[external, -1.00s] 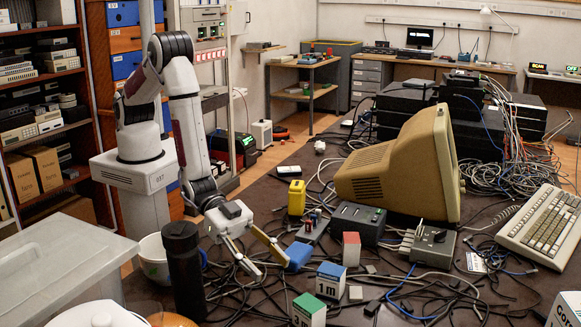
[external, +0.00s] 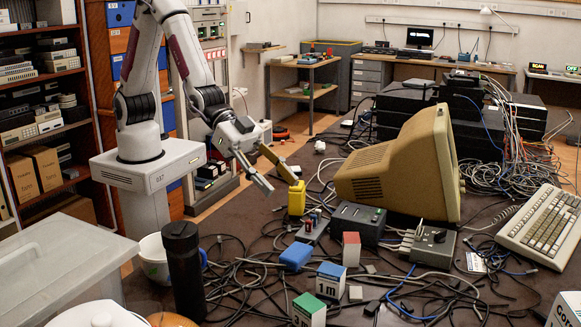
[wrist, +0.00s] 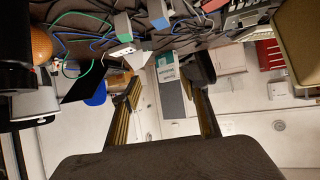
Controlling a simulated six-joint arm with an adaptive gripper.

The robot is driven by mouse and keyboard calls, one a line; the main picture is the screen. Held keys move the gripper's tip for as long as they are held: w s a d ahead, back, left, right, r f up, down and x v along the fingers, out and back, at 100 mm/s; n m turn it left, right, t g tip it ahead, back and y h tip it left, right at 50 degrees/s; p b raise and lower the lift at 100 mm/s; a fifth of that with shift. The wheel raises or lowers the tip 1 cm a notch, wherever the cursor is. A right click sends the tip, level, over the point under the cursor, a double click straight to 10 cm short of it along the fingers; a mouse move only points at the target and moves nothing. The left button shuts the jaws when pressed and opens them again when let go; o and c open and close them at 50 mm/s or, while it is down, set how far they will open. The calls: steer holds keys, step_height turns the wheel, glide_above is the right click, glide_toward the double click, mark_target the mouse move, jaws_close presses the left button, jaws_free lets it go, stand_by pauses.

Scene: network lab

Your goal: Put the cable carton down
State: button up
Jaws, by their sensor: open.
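Several small cable cartons stand on the dark table in the external view: one with a red top (external: 351,249), one with a blue top (external: 330,281) and one with a green top (external: 309,311). A plain blue block (external: 297,256) lies low among the cables, left of the red-topped carton; I cannot tell if it is a carton on its side. My gripper (external: 283,186) is open and empty, above the table and beyond the blue block. One fingertip overlaps a yellow object (external: 297,203) in the picture; contact is unclear. The wrist view shows my open gripper (wrist: 165,80) with nothing between its fingers.
A black cylinder (external: 183,270) and a white mug (external: 154,258) stand at the front left. A dark box (external: 357,223), a beige monitor (external: 385,175), a grey switch box (external: 428,243) and a keyboard (external: 545,225) fill the right. Loose cables cover the table.

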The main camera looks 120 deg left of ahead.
steer(key=s+a+r+n+g+y, duration=0.1)
steer(key=s+a+r+g, duration=0.1)
steer(key=s+a+r, duration=0.55)
steer(key=s+a+r+n+g+y, duration=0.1)
steer(key=s+a+r, duration=0.35)
steer(key=s, duration=0.55)
steer(key=s+a+g, duration=0.1)
steer(key=s+a, duration=0.2)
steer(key=s, duration=0.7)
steer(key=s+a+n+g+y, duration=0.1)
steer(key=s+a, duration=0.3)
steer(key=s, duration=0.7)
steer(key=shift+s+a+g, duration=0.15)
steer(key=shift+s+g, duration=0.1)
steer(key=shift+g, duration=0.15)
